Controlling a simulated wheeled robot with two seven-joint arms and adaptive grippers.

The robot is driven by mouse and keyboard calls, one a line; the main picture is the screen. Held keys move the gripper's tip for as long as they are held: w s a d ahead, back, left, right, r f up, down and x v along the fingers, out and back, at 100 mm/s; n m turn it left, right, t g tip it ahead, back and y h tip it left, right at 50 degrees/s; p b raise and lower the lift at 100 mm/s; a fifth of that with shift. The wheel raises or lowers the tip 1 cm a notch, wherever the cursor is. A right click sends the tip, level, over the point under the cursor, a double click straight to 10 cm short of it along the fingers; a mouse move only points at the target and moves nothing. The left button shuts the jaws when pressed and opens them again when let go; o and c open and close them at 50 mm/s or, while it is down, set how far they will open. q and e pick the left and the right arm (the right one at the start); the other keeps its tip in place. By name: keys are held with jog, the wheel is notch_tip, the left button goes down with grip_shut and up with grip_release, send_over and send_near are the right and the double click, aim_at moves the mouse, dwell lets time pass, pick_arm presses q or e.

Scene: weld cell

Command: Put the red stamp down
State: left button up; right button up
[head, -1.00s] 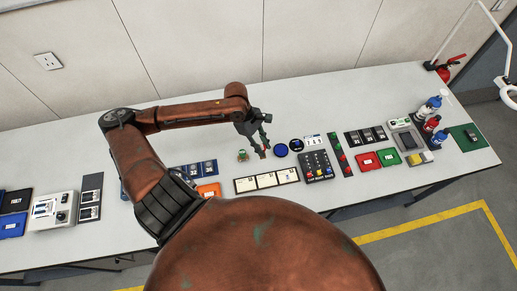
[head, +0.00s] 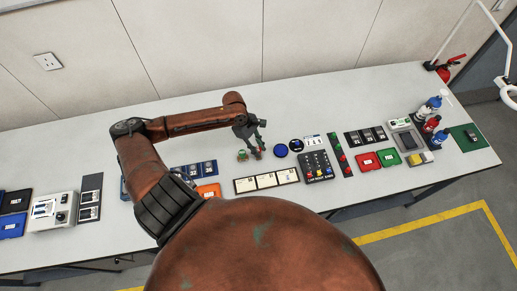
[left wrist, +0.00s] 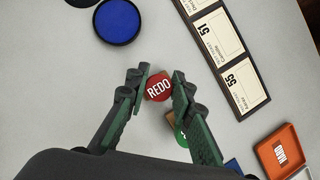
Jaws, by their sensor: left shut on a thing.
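The red stamp with a round top reading "REDO" (left wrist: 158,87) is between the fingertips of my left gripper (left wrist: 160,85) in the left wrist view. The gripper is shut on it. In the head view my left gripper (head: 254,150) is low over the middle of the bench, just right of a small green stamp (head: 242,155). The green stamp also shows partly behind a finger in the left wrist view (left wrist: 180,136). Whether the red stamp's base touches the table is hidden. My right gripper is not in view.
A blue ink pad (left wrist: 117,20) lies ahead on the white bench (head: 300,105). A strip of ticket cards (head: 266,181) lies in front, an orange tray (head: 209,191) front left. The bench behind the gripper is clear.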

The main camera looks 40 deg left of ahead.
pick_arm(q)
jog(key=o, duration=0.9)
jog(key=shift+f, duration=0.1)
jog(key=v, duration=1.2)
